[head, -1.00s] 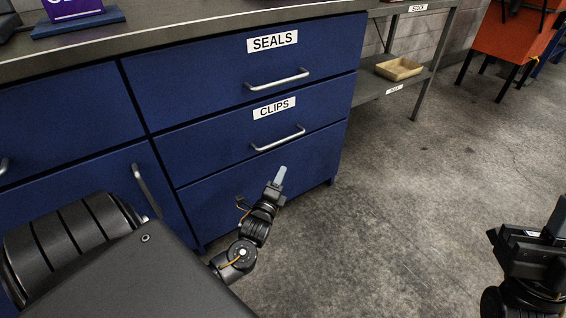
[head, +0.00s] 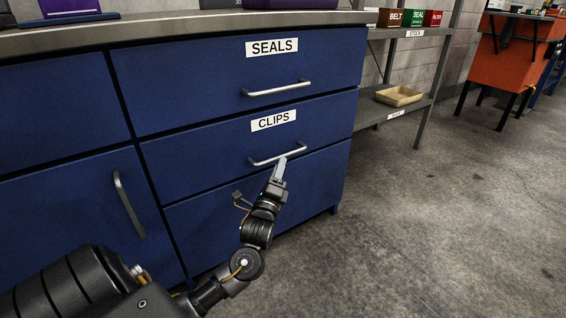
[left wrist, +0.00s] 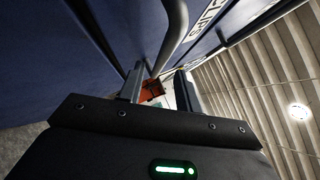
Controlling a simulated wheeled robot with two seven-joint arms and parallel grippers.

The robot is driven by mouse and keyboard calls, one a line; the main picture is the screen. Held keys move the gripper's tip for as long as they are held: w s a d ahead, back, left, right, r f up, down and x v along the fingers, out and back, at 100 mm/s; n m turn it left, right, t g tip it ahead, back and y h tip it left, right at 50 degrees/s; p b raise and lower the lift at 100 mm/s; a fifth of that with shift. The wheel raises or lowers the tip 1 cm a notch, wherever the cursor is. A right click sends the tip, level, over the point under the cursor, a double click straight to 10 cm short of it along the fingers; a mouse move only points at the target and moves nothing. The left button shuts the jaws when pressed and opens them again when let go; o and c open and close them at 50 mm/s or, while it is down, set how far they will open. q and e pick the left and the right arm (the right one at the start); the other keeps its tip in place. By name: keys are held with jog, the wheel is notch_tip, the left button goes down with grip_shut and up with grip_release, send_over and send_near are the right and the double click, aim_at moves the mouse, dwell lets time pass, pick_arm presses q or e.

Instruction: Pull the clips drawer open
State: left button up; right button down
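The blue clips drawer (head: 200,152) is shut, flush with the cabinet front under the seals drawer. Its silver bar handle (head: 264,161) sits below the CLIPS label (head: 273,121). My left gripper (head: 281,167) is at the right half of this handle, fingertips overlapping it in the head view. In the left wrist view, the fingers (left wrist: 159,86) stand apart, and the handle bar (left wrist: 175,28) runs down toward the gap between them. I cannot tell whether they touch it. My right gripper is out of view.
The seals drawer (head: 180,95), also shut, has its own handle (head: 276,88) above. A door handle (head: 128,205) is at left. A shelf rack holding a tan tray (head: 398,96) stands right of the cabinet. The concrete floor (head: 440,220) at right is clear.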

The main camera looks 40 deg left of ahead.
aim_at(283, 155)
pick_arm(q)
jog(key=b+x, duration=0.1)
jog(key=x, duration=0.3)
jog(key=shift+w+a+r, duration=0.1)
jog(key=shift+w+a, duration=0.1)
jog(key=shift+w, duration=0.15)
grip_shut()
jog(key=shift+d, duration=0.1)
